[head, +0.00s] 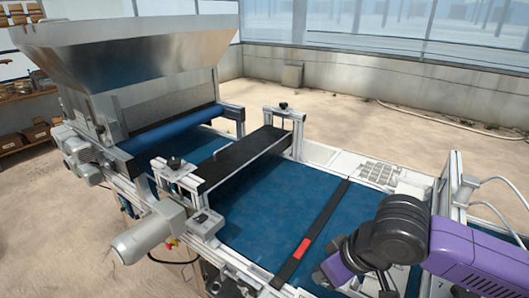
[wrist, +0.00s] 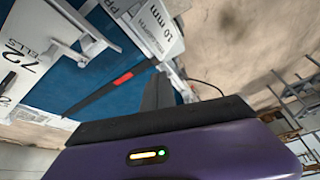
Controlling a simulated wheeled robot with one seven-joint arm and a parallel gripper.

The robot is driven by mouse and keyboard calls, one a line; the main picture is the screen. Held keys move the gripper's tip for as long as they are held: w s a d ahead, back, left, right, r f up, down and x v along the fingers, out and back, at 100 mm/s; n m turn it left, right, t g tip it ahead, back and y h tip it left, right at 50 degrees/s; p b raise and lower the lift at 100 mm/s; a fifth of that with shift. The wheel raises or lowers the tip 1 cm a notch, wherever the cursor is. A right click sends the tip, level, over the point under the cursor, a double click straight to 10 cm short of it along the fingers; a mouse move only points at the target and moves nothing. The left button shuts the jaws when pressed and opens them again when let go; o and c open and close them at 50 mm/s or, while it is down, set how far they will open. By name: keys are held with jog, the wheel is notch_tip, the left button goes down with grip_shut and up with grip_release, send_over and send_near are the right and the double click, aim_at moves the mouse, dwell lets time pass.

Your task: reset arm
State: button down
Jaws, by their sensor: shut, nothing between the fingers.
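My gripper (wrist: 158,90) shows in the wrist view as grey fingers pressed together beyond the dark edge of my purple hand. It is shut and empty. The fingers point over the blue belt (wrist: 100,65) of the tray seeder, apart from any object I can make out. In the head view my purple and black arm is bent at the lower right, over the belt's near right end. The fingers cannot be made out there.
The seeder's metal hopper (head: 135,55) stands at the left, with a motor (head: 145,238) on the near side. A black bar with a red mark (head: 305,246) crosses the belt. A white plate marked 10 mm (wrist: 155,28) is close by. Sandy floor (head: 330,118) lies clear behind.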

jog(key=w+a+r+n+t+y, duration=0.1)
jog(key=w+a+r+t+y, duration=0.2)
jog(key=a+r, duration=0.4)
jog(key=w+a+r+t+y, duration=0.1)
jog(key=a+r+t+y, duration=0.1)
jog(key=a+r+y, duration=0.35)
notch_tip(320, 180, up, 14)
jog(key=r+m+t+y+b, duration=0.1)
jog(key=m+t+y, duration=0.15)
jog(key=t, duration=0.55)
jog(key=s+d+f+m+t+h+b, duration=0.1)
jog(key=s+d+f+m+t+h, duration=0.2)
jog(key=s+d+f+m+h, duration=0.3)
jog(key=s+d+f+m+t+h, duration=0.3)
jog(key=s+d+f+m+h, duration=0.2)
jog(key=d+h, duration=0.35)
jog(key=s+d+f+n+g, duration=0.1)
jog(key=s+f+n+g, duration=0.1)
jog(key=s+f, duration=0.5)
jog(key=s+d+f+n+g+b, duration=0.1)
jog(key=s+d+f+g, duration=0.1)
jog(key=s+f, duration=0.5)
jog(key=s+d+f+n+g+b, duration=0.1)
jog(key=s+f, duration=0.6)
jog(key=s, duration=0.7)
jog(key=n+g, duration=0.1)
jog(key=g, duration=0.1)
jog(key=shift+d+f+n+g, duration=0.35)
jog(key=shift+d+g, duration=0.05)
jog(key=shift+y, duration=0.25)
